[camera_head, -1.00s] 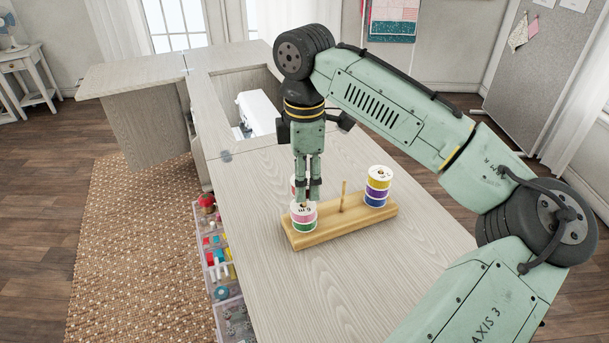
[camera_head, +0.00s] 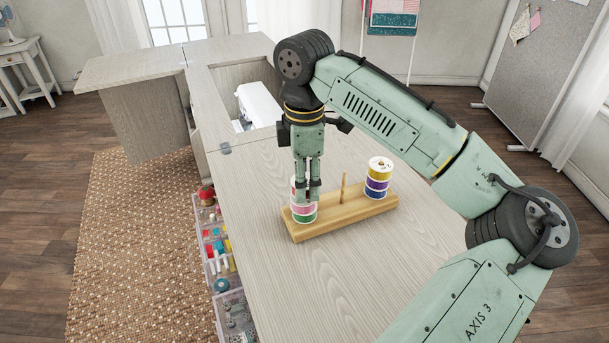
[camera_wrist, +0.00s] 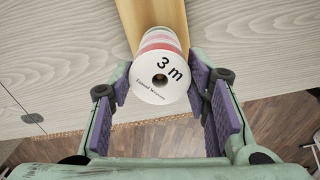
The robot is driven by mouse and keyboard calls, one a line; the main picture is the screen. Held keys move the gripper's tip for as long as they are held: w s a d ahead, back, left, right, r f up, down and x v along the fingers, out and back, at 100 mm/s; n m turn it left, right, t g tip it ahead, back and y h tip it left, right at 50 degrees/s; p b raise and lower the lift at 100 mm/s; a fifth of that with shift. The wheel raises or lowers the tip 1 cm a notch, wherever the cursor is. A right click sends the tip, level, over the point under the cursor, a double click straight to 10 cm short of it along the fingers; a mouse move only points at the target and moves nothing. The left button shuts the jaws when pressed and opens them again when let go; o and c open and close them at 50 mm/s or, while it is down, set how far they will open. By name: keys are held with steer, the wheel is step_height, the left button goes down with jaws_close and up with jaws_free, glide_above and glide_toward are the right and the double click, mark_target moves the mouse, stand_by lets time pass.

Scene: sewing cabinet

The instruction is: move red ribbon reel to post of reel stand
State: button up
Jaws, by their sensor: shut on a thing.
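The red ribbon reel (camera_head: 293,189) is mostly hidden behind my fingers in the head view, with a white and red edge showing. My gripper (camera_head: 308,193) points down and is shut on it. In the wrist view the reel's white end (camera_wrist: 150,93), marked 3 m, lies between my purple finger pads. The reel is over the left stack of pink and green reels (camera_head: 303,213) on the wooden reel stand (camera_head: 345,218). I cannot tell whether it touches the stack. The stand's middle post (camera_head: 343,188) is bare and upright.
A stack of yellow, purple and blue reels (camera_head: 378,178) stands at the stand's right end. A white sewing machine (camera_head: 258,104) sits in the cabinet recess behind. Open drawers of sewing supplies (camera_head: 216,245) are at the left. The tabletop (camera_head: 320,285) in front is clear.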

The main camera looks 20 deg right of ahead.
steer(key=shift+f, duration=0.1)
steer(key=o, duration=1.1)
step_height(320, 180, up, 12)
steer(key=shift+r, duration=0.1)
stand_by(0.4)
